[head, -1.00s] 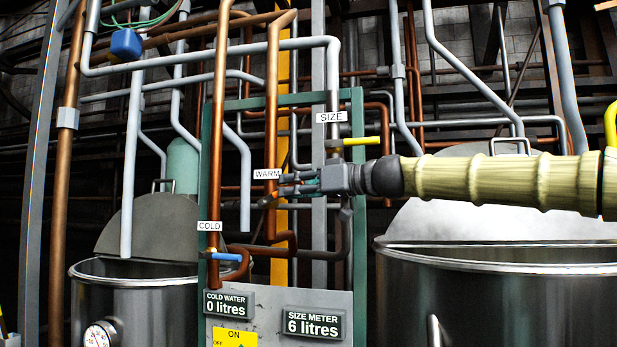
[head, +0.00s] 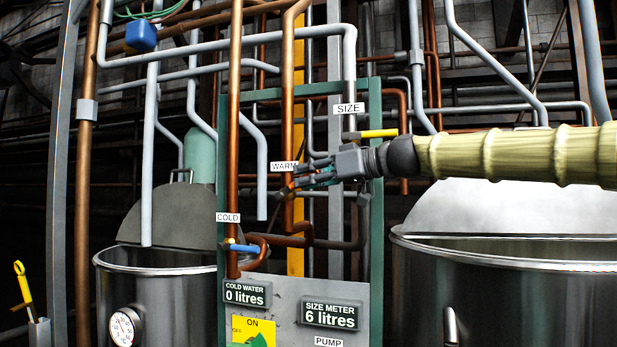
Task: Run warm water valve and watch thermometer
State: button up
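The WARM label (head: 284,166) is on the copper pipe in the middle of the green-framed panel. My gripper (head: 288,187) reaches in from the right, with its fingers at this pipe just below the label. A small orange-red piece, perhaps the warm valve's handle, shows at the fingertips; the fingers hide most of it. I cannot tell if they are closed on it. The thermometer (head: 125,327) is a round white dial on the front of the left steel tank (head: 160,262). Its reading is too small to make out.
The blue cold valve handle (head: 242,248) and yellow size valve handle (head: 379,133) are close by. The displays read cold water 0 litres (head: 247,294) and size meter 6 litres (head: 330,315). A large steel tank (head: 500,290) stands right. Pipes crowd the panel.

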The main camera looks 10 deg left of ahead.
jog(key=shift+o, duration=1)
jog(key=shift+d, duration=0.1)
jog(key=v, duration=1.2)
jog(key=shift+w, duration=0.1)
